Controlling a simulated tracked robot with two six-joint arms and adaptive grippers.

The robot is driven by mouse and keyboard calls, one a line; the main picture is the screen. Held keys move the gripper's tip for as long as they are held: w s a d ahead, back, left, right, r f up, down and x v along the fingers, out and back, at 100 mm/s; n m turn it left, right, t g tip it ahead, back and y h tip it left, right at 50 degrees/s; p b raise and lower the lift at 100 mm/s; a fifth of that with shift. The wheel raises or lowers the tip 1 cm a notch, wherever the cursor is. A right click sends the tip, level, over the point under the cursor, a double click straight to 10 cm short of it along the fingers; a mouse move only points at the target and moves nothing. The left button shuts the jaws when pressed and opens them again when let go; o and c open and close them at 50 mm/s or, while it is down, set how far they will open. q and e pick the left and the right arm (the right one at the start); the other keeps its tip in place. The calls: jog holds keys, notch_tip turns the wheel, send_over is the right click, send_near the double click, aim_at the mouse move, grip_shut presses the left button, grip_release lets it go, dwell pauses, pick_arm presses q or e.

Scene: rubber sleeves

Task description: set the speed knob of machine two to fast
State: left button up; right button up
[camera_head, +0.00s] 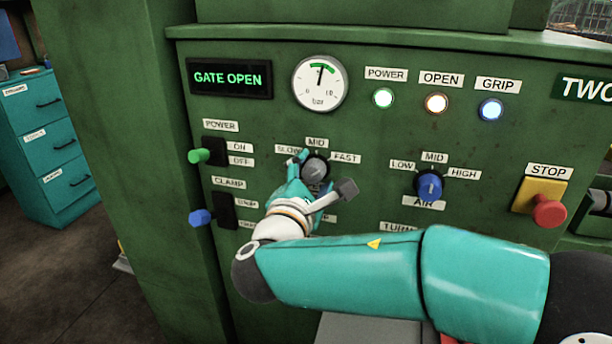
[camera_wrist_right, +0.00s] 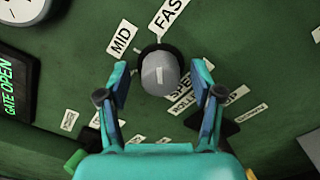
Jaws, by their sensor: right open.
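The speed knob (camera_head: 316,170) is a grey round knob with a light mark, on the green panel under SLOW, MID and FAST (camera_head: 345,158) labels. In the right wrist view the knob (camera_wrist_right: 159,74) sits between my fingers, and its mark runs up the picture, roughly toward the FAST label (camera_wrist_right: 168,14). I cannot tell if it lines up exactly. My right gripper (camera_head: 322,173) is open, with one finger on each side of the knob. In the wrist view gaps show between the fingertips (camera_wrist_right: 160,71) and the knob. My left gripper is not in view.
The panel is marked TWO (camera_head: 588,88). The blue air knob (camera_head: 429,185) and red stop button (camera_head: 549,210) are to the right. Green (camera_head: 199,156) and blue (camera_head: 201,217) levers stick out at left. My right arm covers the lower panel. The display (camera_head: 229,78) reads GATE OPEN.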

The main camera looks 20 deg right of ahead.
jog(key=v, duration=1.2)
jog(key=shift+f, duration=0.15)
